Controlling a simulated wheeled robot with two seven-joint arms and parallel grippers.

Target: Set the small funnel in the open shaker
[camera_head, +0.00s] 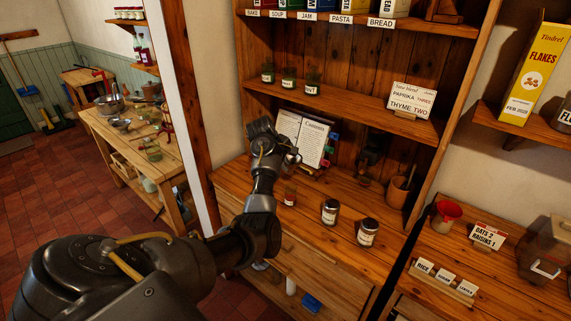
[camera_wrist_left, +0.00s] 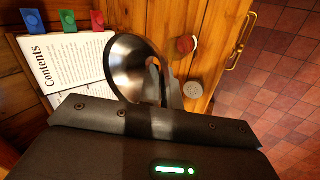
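My left gripper (camera_head: 289,158) is above the wooden counter, in front of an open book. In the left wrist view its fingers (camera_wrist_left: 164,80) are shut on a small metal funnel (camera_wrist_left: 128,62), whose wide mouth faces the camera. In the head view the funnel is mostly hidden by the gripper. The open shaker (camera_head: 290,195), a small glass jar with red contents, stands on the counter below the gripper. In the left wrist view the shaker (camera_wrist_left: 187,44) is beyond the fingers, apart from the funnel. My right gripper is out of view.
A grey perforated lid (camera_wrist_left: 194,89) lies near the shaker. The book (camera_head: 312,139) stands behind the gripper. Two lidded shakers (camera_head: 330,211) (camera_head: 367,232) are to the right. A wooden mortar (camera_head: 399,192) and a dark grinder-like device (camera_head: 373,155) stand farther back.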

